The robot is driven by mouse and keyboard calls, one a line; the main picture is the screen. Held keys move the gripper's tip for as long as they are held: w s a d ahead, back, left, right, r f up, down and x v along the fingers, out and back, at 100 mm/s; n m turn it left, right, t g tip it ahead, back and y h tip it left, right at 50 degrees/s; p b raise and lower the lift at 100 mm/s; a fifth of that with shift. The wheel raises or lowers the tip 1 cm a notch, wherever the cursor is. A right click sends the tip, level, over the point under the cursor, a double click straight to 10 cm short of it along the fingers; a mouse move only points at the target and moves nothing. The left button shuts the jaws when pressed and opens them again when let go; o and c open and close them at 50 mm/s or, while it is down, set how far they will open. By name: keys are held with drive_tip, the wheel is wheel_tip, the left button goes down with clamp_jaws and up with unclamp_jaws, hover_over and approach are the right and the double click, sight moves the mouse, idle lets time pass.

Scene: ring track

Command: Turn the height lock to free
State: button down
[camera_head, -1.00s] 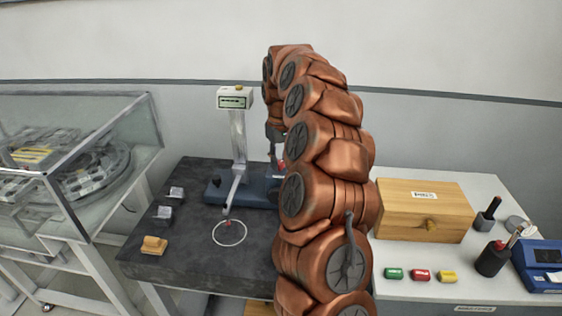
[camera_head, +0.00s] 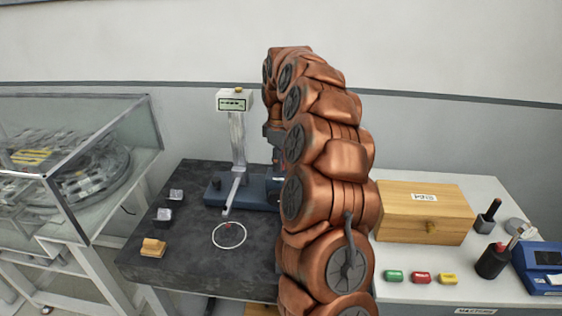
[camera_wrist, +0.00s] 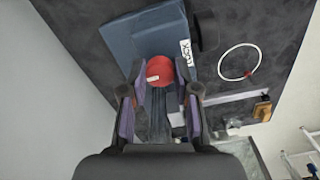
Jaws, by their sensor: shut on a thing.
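The height gauge stands on the dark surface plate, with a blue base (camera_head: 240,195), a grey column (camera_head: 238,135) and a small display on top (camera_head: 233,100). In the wrist view a red knob (camera_wrist: 160,71) sits beside the blue base (camera_wrist: 150,35), which bears a label reading LOCK. My gripper (camera_wrist: 160,85) has its fingers on either side of the red knob and is shut on it. In the head view my arm hides the knob and most of my gripper.
A white ring outline (camera_head: 229,235) marks the dark plate (camera_head: 190,260). A wooden box (camera_head: 425,212) stands on the white table at right. A glass case (camera_head: 80,150) stands at left.

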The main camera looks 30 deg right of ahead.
drive_tip(key=shift+a, duration=0.1)
idle(0.3)
drive_tip(key=c, duration=0.9)
unclamp_jaws()
drive_tip(key=shift+o, duration=0.2)
drive_tip(key=shift+w+r, duration=0.1)
drive_tip(key=shift+r, duration=0.45)
wheel_tip(320, 180, up, 11)
